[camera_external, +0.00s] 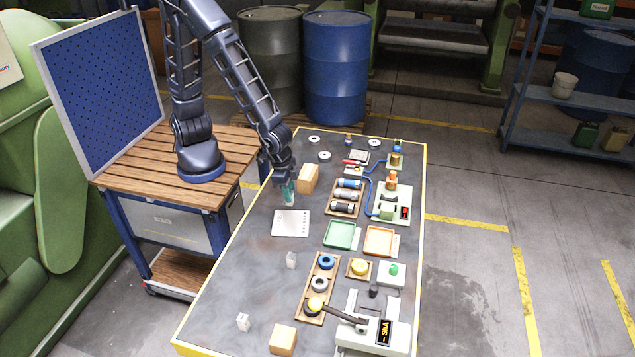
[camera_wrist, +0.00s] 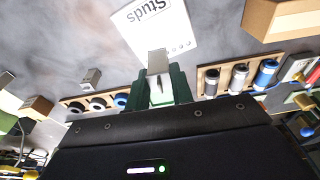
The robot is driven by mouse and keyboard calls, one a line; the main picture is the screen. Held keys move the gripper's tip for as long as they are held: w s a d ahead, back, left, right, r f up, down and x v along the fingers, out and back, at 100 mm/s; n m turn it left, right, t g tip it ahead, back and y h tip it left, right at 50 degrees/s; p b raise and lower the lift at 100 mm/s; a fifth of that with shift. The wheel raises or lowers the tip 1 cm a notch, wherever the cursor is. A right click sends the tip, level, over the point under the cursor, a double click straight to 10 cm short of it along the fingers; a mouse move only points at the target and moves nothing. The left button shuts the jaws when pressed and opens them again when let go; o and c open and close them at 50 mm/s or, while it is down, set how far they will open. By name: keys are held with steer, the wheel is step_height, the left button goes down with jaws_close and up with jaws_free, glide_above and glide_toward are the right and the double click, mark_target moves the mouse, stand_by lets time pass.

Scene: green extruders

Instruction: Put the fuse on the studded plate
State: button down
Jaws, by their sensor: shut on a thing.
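The studded plate (camera_external: 291,223) is a flat, pale square on the table, just in front of my gripper. In the wrist view it lies beyond the fingertips, marked "Studs" (camera_wrist: 138,38), with a row of small studs along one edge. My gripper (camera_external: 290,192) has green fingers and is shut on a pale, block-like piece, which looks to be the fuse (camera_wrist: 158,62). The piece sticks out past the fingertips in the wrist view (camera_wrist: 160,82). It appears to be above the table, beside the plate's far edge; its exact height is hard to tell.
A cardboard-coloured box (camera_external: 308,178) stands close to the right of my gripper. A wooden rack with several cylinders (camera_external: 346,197) is further right. Green (camera_external: 341,234) and orange (camera_external: 380,240) trays lie right of the plate.

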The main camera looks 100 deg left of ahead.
steer(key=shift+f, duration=4.2)
steer(key=c, duration=1.2)
jaws_free()
steer(key=shift+f, duration=0.1)
step_height(320, 180, up, 11)
steer(key=s, duration=0.2)
steer(key=s+a+r+t+h, duration=0.1)
steer(key=s+a+r, duration=0.2)
steer(key=a+r, duration=0.4)
steer(key=s+a+r, duration=0.4)
steer(key=r, duration=0.6)
steer(key=s+a+r+t, duration=0.1)
steer(key=s+a+r, duration=0.2)
steer(key=s+r, duration=0.1)
steer(key=s+a+r+y, duration=0.1)
steer(key=s+a+r, duration=0.2)
steer(key=s, duration=0.4)
steer(key=shift+s+r+t, duration=0.3)
steer(key=shift+r+t, duration=0.1)
steer(key=shift+r, duration=0.05)
